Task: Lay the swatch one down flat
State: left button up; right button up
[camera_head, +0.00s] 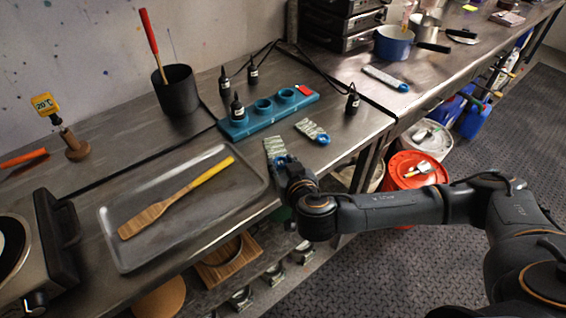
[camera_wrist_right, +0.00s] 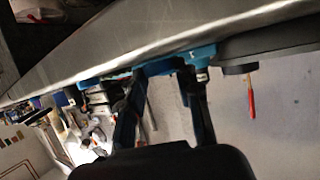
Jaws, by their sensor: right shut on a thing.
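A pale patterned swatch (camera_head: 274,146) with a blue grip end is at the front of the steel bench in the head view, just right of the tray. My right gripper (camera_head: 283,164) is shut on its blue end, and the gripper partly hides it. Whether the swatch touches the bench I cannot tell. In the right wrist view the two fingers (camera_wrist_right: 165,115) show, but the swatch does not show clearly. A second similar swatch (camera_head: 310,128) lies on the bench to the right, its blue end toward the bench edge. My left gripper is not in view.
A grey tray (camera_head: 112,222) with a wooden spatula (camera_head: 165,206) lies to the left. A blue rack (camera_head: 290,108) and black dropper bottles (camera_head: 237,108) stand behind. A third swatch (camera_head: 380,75) lies farther back. Bare bench shows around the second swatch.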

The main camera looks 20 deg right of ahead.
jog(key=o, duration=1)
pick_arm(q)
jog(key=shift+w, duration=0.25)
pick_arm(e)
jog(key=v, duration=0.7)
jog(key=shift+s, duration=0.3)
